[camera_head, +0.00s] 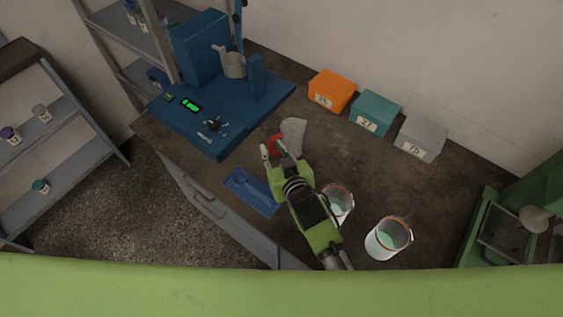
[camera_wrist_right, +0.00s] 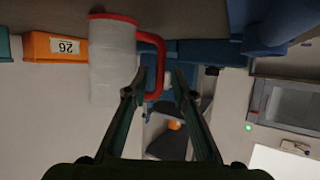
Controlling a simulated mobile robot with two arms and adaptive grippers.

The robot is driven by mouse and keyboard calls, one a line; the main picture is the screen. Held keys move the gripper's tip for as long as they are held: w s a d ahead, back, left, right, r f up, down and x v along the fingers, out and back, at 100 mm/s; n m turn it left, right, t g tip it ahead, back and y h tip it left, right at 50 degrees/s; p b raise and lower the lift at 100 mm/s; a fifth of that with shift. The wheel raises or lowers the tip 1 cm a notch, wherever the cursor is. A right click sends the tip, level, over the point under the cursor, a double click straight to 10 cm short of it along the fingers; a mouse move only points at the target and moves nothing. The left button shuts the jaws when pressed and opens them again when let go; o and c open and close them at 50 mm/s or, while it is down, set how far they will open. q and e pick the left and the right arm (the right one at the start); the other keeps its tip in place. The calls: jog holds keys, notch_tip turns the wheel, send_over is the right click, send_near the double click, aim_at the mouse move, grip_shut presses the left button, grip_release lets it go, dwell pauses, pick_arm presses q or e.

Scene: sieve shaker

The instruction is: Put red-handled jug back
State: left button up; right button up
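The red-handled jug (camera_head: 293,132) is whitish and stands on the dark bench, in front of the blue machine's right side. In the right wrist view the jug (camera_wrist_right: 113,60) fills the upper left, and its red handle (camera_wrist_right: 160,50) points toward the space between my fingers. My right gripper (camera_head: 274,151) is at the handle side of the jug. In the wrist view the fingers of this gripper (camera_wrist_right: 158,88) are apart, with the handle's outer part between or just beyond the tips. I cannot tell whether they touch it. My left gripper is not in view.
Two more jugs (camera_head: 388,238) (camera_head: 339,204) with greenish contents stand by my right arm. A blue tray (camera_head: 251,193) lies near the front edge. Orange (camera_head: 332,91), teal (camera_head: 375,114) and grey (camera_head: 420,139) boxes line the wall. A blue machine (camera_head: 216,107) is at left, a green one (camera_head: 492,230) at right.

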jog(key=v, duration=0.9)
jog(key=shift+s+b, duration=0.2)
jog(key=shift+b, duration=0.15)
jog(key=shift+d, duration=0.1)
jog(key=shift+s, duration=0.1)
